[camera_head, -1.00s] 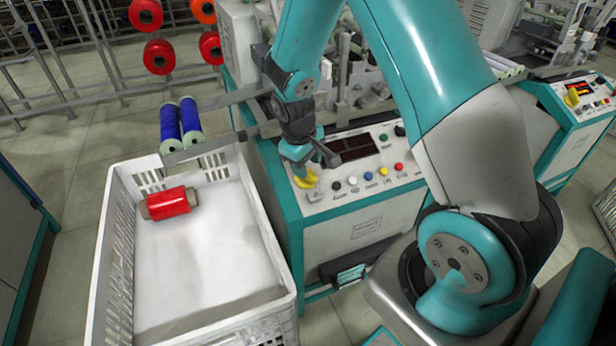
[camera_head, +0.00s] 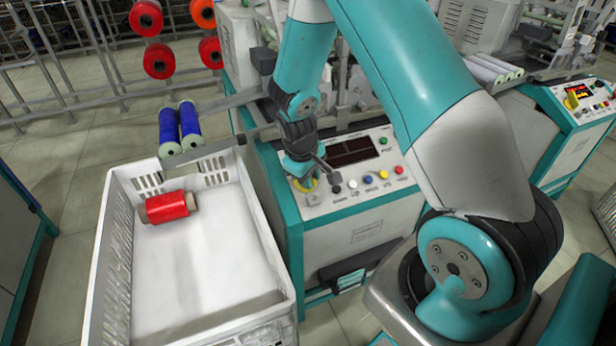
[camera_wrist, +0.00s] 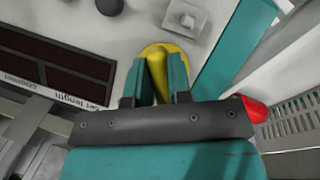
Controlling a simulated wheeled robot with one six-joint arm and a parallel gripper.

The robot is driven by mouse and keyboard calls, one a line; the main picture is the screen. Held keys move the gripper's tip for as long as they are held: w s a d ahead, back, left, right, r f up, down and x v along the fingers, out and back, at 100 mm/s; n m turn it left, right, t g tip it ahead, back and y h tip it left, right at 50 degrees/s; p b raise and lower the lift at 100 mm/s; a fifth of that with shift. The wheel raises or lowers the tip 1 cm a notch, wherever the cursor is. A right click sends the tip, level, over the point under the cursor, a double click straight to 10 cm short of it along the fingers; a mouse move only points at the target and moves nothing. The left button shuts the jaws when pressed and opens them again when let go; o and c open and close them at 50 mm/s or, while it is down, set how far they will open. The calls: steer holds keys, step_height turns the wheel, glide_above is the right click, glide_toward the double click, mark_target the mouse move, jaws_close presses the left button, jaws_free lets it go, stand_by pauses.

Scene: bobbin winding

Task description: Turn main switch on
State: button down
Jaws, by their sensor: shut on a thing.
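The main switch is a yellow rotary knob on a round yellow base (camera_wrist: 158,58) at the panel's left end. In the head view only part of its yellow rim (camera_head: 309,187) shows below my gripper (camera_head: 303,184). In the wrist view my gripper (camera_wrist: 157,72) has its two teal fingers on either side of the knob's raised handle and is shut on it. The handle lies nearly in line with the fingers. The fingers hide part of the knob in the head view.
The white control panel (camera_head: 355,203) carries several coloured buttons and a dark display (camera_head: 352,150). A white crate (camera_head: 105,265) with a red bobbin (camera_head: 167,207) stands left of the machine. Blue bobbins (camera_head: 180,125) rest on a holder behind the crate.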

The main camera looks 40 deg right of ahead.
steer(key=shift+m, duration=0.3)
steer(key=m+y+p, duration=0.2)
steer(key=m, duration=0.2)
steer(key=shift+a+r, duration=0.1)
steer(key=m+y+p, duration=0.1)
steer(key=m, duration=0.2)
steer(key=m+t+y+p, duration=0.1)
steer(key=m, duration=0.2)
steer(key=shift+w, duration=0.15)
steer(key=shift+a, duration=0.1)
stand_by(0.5)
steer(key=c, duration=1)
jaws_free()
steer(key=shift+c, duration=0.2)
step_height(320, 180, up, 17)
steer(key=s+d+p, duration=0.2)
steer(key=shift+s+d, duration=0.35)
steer(key=shift+d, duration=0.05)
steer(key=shift+a, duration=0.1)
